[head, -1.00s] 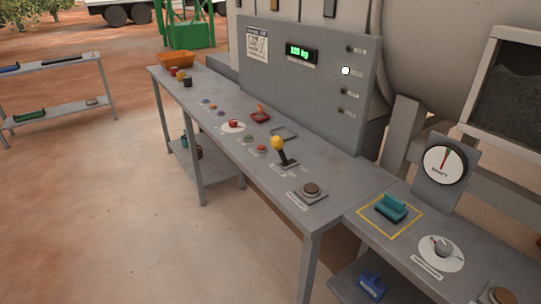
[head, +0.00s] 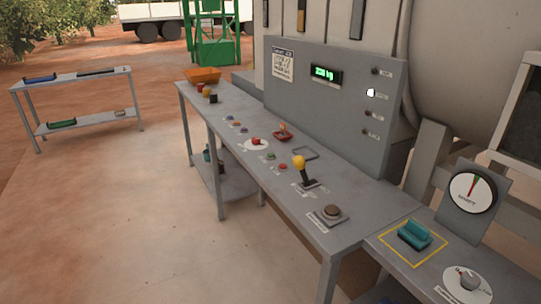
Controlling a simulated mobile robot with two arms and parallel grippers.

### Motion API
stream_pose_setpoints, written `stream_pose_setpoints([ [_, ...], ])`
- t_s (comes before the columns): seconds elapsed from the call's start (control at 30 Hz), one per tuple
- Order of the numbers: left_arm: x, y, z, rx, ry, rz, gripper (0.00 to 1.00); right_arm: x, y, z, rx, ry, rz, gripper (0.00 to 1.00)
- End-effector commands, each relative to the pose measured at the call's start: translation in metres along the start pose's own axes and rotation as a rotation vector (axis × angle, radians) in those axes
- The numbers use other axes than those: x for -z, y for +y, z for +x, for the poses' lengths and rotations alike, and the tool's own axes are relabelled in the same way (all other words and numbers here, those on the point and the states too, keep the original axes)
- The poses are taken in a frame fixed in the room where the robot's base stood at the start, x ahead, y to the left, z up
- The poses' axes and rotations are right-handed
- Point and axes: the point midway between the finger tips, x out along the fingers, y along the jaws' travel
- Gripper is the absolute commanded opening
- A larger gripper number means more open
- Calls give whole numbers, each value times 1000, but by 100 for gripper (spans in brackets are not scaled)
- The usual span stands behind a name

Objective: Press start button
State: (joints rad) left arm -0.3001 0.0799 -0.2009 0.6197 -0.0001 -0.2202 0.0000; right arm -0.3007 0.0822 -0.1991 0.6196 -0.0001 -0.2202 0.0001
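The control bench (head: 220,118) runs from back left to front right. A small green button (head: 271,156) and a small red button (head: 283,167) sit side by side on its top, left of the yellow-knobbed lever (head: 299,163). A red knob on a white disc (head: 255,144) is farther back. A large brown round button (head: 331,211) on a square base is near the bench's front end. The button labels are too small to read, so I cannot tell which is the start button. Neither of my grippers is in view.
A grey panel (head: 300,97) with a green display (head: 326,74) and one lit white lamp (head: 370,92) stands behind the bench. A teal block (head: 414,234), a dial gauge (head: 473,192) and a rotary knob (head: 468,282) are at right. Open floor lies left, before a shelf (head: 75,84).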

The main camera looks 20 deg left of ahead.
Motion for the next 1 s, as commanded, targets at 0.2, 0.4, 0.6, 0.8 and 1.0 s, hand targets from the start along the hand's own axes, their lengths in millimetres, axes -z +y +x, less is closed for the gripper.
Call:
stream_pose_setpoints([
  [0.2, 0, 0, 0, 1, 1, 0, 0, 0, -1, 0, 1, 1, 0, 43],
  [0.4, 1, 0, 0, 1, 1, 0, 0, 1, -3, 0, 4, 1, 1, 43],
  [0.6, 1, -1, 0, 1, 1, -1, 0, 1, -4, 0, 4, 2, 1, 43],
  [0.8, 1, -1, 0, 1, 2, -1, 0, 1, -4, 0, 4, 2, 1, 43],
  [1.0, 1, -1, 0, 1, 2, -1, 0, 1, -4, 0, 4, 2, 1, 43],
])
